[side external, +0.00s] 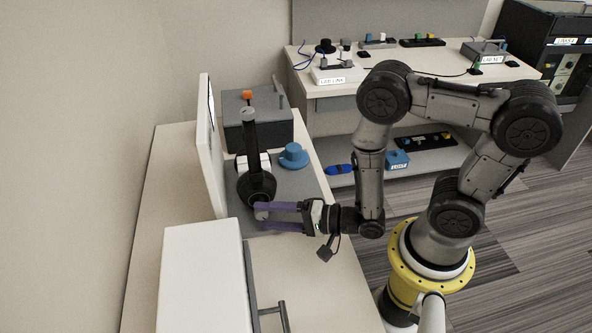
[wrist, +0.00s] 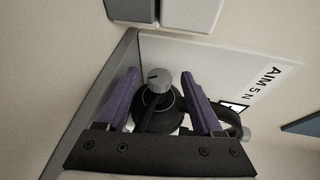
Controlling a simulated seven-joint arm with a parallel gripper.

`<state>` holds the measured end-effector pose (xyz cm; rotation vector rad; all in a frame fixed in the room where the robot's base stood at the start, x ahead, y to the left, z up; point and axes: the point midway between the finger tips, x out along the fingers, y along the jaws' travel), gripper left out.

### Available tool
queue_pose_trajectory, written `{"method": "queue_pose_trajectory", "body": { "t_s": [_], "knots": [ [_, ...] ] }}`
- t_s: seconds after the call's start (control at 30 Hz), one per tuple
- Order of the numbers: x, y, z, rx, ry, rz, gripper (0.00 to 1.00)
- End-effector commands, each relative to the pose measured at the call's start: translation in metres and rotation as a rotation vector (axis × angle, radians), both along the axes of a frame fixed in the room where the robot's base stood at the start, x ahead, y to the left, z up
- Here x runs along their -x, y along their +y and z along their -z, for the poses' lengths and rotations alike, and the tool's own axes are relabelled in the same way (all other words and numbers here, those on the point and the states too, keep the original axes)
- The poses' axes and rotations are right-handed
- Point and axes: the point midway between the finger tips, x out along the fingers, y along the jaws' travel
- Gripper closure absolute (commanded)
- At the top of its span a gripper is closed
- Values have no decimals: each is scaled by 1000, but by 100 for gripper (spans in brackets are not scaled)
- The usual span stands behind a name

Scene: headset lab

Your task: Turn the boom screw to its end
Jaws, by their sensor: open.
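The boom screw looks like a grey round knob with a dark pointer line (wrist: 160,82), on a black round part of the headset (side external: 258,183). In the wrist view the knob lies between the two purple fingers of my gripper (wrist: 160,76), with visible space on both sides. My gripper (side external: 264,215) is open, and its fingers reach left to the headset's lower end in the side view. There the grey knob (side external: 261,212) is partly hidden by the fingers. Whether a finger touches it cannot be told.
A white upright panel (side external: 210,150) stands behind the headset; its sign reads "AIM 5 N" (wrist: 276,85). A blue knob-shaped piece (side external: 293,156) and a grey box (side external: 258,130) stand farther back. A white cabinet (side external: 200,275) with a handle is close in front.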

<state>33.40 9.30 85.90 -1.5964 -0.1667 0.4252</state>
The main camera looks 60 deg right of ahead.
Motion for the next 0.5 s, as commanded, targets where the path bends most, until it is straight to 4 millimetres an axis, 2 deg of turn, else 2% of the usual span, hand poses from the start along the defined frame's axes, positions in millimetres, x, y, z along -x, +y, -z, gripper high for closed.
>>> {"method": "queue_pose_trajectory", "body": {
  "t_s": [0.5],
  "knots": [
    [-1, 2, -6, 152, 146, -1, 32]
  ]
}}
